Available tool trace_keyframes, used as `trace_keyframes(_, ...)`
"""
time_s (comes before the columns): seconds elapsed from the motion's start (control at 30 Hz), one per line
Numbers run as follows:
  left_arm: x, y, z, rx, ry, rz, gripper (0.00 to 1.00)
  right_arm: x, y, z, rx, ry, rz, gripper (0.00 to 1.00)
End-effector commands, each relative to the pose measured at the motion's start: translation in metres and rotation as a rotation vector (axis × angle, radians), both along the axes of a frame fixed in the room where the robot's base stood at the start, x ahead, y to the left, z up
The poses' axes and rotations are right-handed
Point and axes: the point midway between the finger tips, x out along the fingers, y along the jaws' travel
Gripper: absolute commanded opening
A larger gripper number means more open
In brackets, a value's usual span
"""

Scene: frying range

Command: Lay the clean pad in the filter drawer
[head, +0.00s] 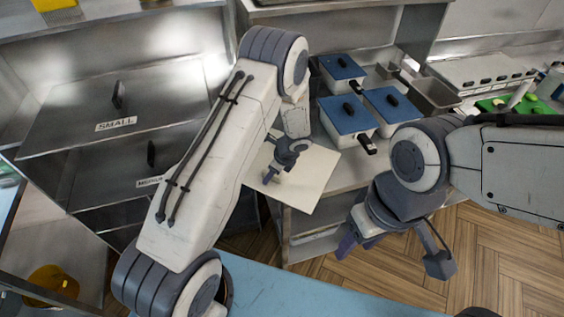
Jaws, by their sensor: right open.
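A flat cream square pad (318,178) is at the near edge of the steel counter, in the middle of the head view. My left gripper (270,178) is over the pad's left part, pointing down; its fingers are small here and I cannot tell whether they grip the pad. My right gripper (395,258) is open and empty, with its fingers wide apart, to the right of the pad and above the wood floor. I cannot make out which drawer is the filter drawer.
Steel drawer fronts labelled SMALL (75,108) and another below stand at left. Several blue-lidded containers (345,115) sit on the counter behind the pad. An empty steel pan (432,93) and a green board (500,105) are at right. A yellow object (52,280) is at lower left.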

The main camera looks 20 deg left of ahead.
Motion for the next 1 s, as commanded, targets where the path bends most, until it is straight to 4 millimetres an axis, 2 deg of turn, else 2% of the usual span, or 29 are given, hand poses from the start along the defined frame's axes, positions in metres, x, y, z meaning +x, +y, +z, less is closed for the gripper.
trace_keyframes(0.2, 0.001, 0.0, -0.001, 0.0, -0.002, 0.0, 0.53, 0.0, 0.0, 0.0, 0.0, 0.0, 0.0, 0.51)
trace_keyframes(0.23, 0.001, 0.0, -0.001, 0.0, -0.001, 0.001, 0.45, 0.0, 0.0, 0.0, 0.0, 0.0, 0.0, 0.51)
trace_keyframes(0.33, 0.001, 0.0, -0.001, 0.0, -0.001, 0.0, 0.07, 0.0, 0.0, 0.0, 0.0, 0.0, 0.0, 0.51)
trace_keyframes(0.37, 0.001, 0.0, -0.001, 0.0, -0.001, 0.0, 0.0, 0.0, 0.0, 0.0, 0.0, 0.0, 0.0, 0.51)
trace_keyframes(0.77, 0.001, 0.0, 0.002, 0.0, -0.002, -0.001, 0.0, 0.0, 0.0, 0.002, 0.0, 0.0, 0.0, 0.51)
trace_keyframes(1.0, 0.001, 0.0, 0.02, 0.0, -0.001, -0.002, 0.0, 0.0, 0.0, 0.017, 0.0, 0.0, 0.002, 0.51)
